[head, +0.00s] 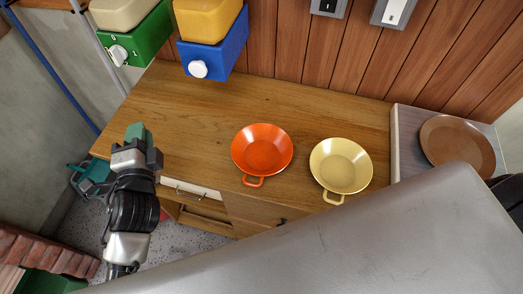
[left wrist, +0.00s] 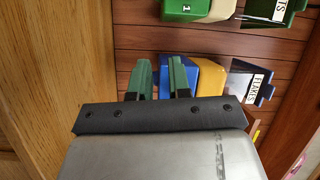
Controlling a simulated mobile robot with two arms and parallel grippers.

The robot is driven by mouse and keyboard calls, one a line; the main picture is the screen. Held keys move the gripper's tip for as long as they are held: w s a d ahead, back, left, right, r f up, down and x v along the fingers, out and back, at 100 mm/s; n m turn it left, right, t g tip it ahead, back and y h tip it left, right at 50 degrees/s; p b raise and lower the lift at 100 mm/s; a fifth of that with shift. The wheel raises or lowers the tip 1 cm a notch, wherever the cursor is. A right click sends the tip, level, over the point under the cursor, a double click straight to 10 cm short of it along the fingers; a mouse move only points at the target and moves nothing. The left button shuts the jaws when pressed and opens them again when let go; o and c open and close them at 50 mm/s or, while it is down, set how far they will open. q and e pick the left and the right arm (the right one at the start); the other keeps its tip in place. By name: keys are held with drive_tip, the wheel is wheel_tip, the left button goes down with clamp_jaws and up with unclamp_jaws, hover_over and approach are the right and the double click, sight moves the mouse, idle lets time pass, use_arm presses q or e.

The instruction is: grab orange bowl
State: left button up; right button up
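The orange bowl (head: 262,149) sits upright on the wooden counter in the head view, its loop handle toward the front edge. My left gripper (head: 138,133) is left of the bowl, over the counter's left part, clearly apart from it. In the left wrist view the two green fingers of my left gripper (left wrist: 162,80) stand apart with nothing between them. The bowl does not show in the left wrist view. My right gripper is not in view.
A yellow bowl (head: 341,166) stands right of the orange one. A brown plate (head: 457,144) lies farther right. Blue (head: 215,54) and green (head: 139,42) dispensers hang at the back wall. The wooden counter (head: 190,115) is bare left of the orange bowl.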

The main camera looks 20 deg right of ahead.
use_arm(q)
drive_tip(key=d+r+m+t+h, duration=0.1)
drive_tip(key=d+r+m+h, duration=0.75)
drive_tip(key=m, duration=0.45)
drive_tip(key=m+g+h, duration=0.8)
drive_tip(key=m+g, duration=0.8)
drive_tip(key=m, duration=1)
hover_over(238, 158)
drive_tip(key=s, duration=0.3)
drive_tip(key=w+a+f+m+g+y, duration=0.1)
drive_tip(key=f+m+y, duration=0.3)
drive_tip(key=f+m, duration=0.1)
drive_tip(key=a+f+m+y+p, duration=0.1)
drive_tip(key=f+m+y, duration=0.3)
drive_tip(key=f+m, duration=0.1)
drive_tip(key=w+a+f+m+g+y, duration=0.1)
drive_tip(key=f+m+y, duration=0.3)
drive_tip(key=f, duration=0.2)
drive_tip(key=shift+w+f+m+g+y+p, duration=0.3)
drive_tip(key=shift+f+m+y+p, duration=0.05)
drive_tip(key=shift+m+p, duration=0.05)
drive_tip(key=p+x, duration=0.2)
drive_tip(key=x, duration=0.3)
drive_tip(key=shift+w+d+f, duration=0.15)
drive_tip(key=shift+f, duration=0.2)
